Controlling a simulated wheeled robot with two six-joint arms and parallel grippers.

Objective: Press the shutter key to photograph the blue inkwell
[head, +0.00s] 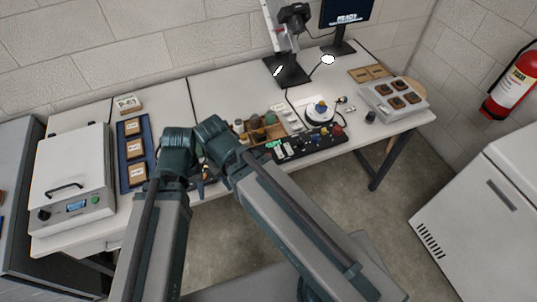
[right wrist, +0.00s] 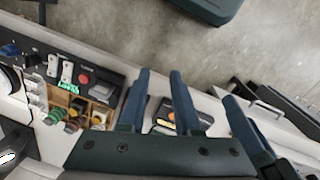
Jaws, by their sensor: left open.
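A small blue object, likely the blue inkwell (head: 321,105), sits on a white round turntable (head: 312,118) under the camera stand (head: 287,70). The black control panel (head: 310,146) in front carries several keys and knobs; a red button (right wrist: 85,79) shows in the right wrist view. The labels are too small to read, so I cannot tell which is the shutter key. My left gripper (head: 204,188) is open at the table's front edge, left of the panel. My right gripper (right wrist: 158,95) is open and empty in its wrist view; its fingers are hidden behind the arm in the head view.
A wooden box of small bottles (head: 258,128) stands left of the turntable. A blue tray (head: 133,190) and a white device (head: 72,180) stand at left, a grey case (head: 392,100) at right. The monitor (head: 347,14) seems to read READY.

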